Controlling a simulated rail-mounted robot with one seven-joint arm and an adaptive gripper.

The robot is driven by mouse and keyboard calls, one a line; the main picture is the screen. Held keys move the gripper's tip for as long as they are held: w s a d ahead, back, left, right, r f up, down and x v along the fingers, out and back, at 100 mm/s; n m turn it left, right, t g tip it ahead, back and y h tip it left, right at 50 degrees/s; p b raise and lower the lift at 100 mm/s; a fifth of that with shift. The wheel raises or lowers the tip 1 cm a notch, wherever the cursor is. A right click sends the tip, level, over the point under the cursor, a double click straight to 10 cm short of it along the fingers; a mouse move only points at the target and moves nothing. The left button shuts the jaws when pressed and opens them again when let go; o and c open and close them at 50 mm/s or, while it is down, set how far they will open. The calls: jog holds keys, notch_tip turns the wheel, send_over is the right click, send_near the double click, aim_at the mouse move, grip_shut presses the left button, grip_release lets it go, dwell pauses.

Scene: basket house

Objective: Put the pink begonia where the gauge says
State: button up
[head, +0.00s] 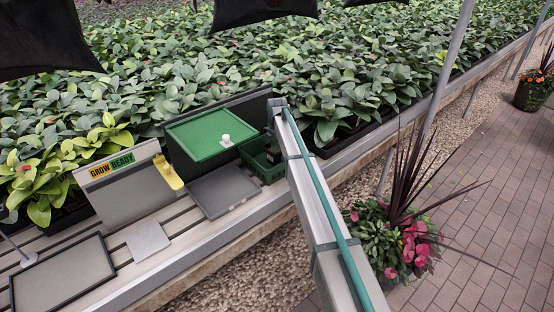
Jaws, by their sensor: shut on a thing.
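No pink begonia can be picked out for certain on the bench. Pink blooms (415,242) show in a large planter on the floor at right. A board (120,188) on the bench has an orange label "GROW" (103,169) and a green label "READY" (122,160). No pointer can be made out on it. A yellow object (167,172) stands at its right edge. A black-rimmed grey tray (62,278) lies at front left, and a grey mat (222,190) lies further right. My gripper and anything in it are not visible.
A green panel with a white knob (225,141) stands behind the mat. A green crate (254,166) beside it holds something dark, partly hidden by a grey beam with a teal stripe (318,215). A pale square (147,240) lies on the slats. Dense leafy plants (330,60) fill the back.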

aim_at(277, 150)
jog(key=shift+f, duration=1.55)
jog(key=shift+f, duration=0.1)
jog(key=o, duration=1.5)
notch_tip(277, 150, up, 12)
jog(key=shift+r+b, duration=0.15)
jog(key=shift+b, duration=0.8)
